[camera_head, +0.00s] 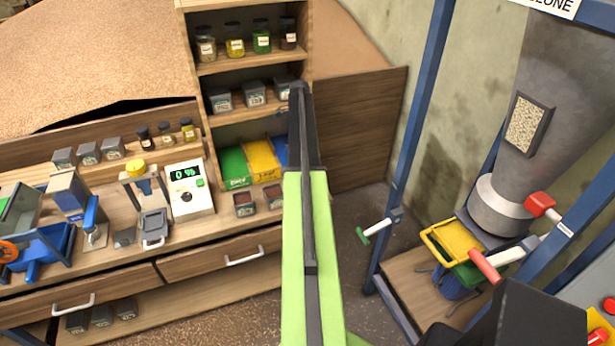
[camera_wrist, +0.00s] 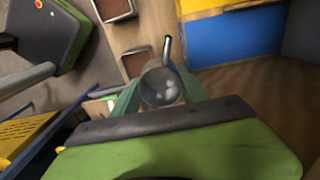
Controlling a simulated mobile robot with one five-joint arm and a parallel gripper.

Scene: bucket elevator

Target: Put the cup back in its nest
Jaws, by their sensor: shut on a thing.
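A small round grey metal cup (camera_wrist: 162,88) with a thin handle shows in the middle of the wrist view. My gripper (camera_wrist: 160,97) is shut on it, with a green finger on either side. The cup's mouth faces the camera, and a few pale spots show inside. In the head view my green and black arm reaches up the middle of the picture toward the right end of the counter. It hides the gripper and the cup there. I cannot make out the cup's nest for certain in either view.
The blue hopper frame (camera_head: 412,130) and yellow tray (camera_head: 425,236) stand right.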

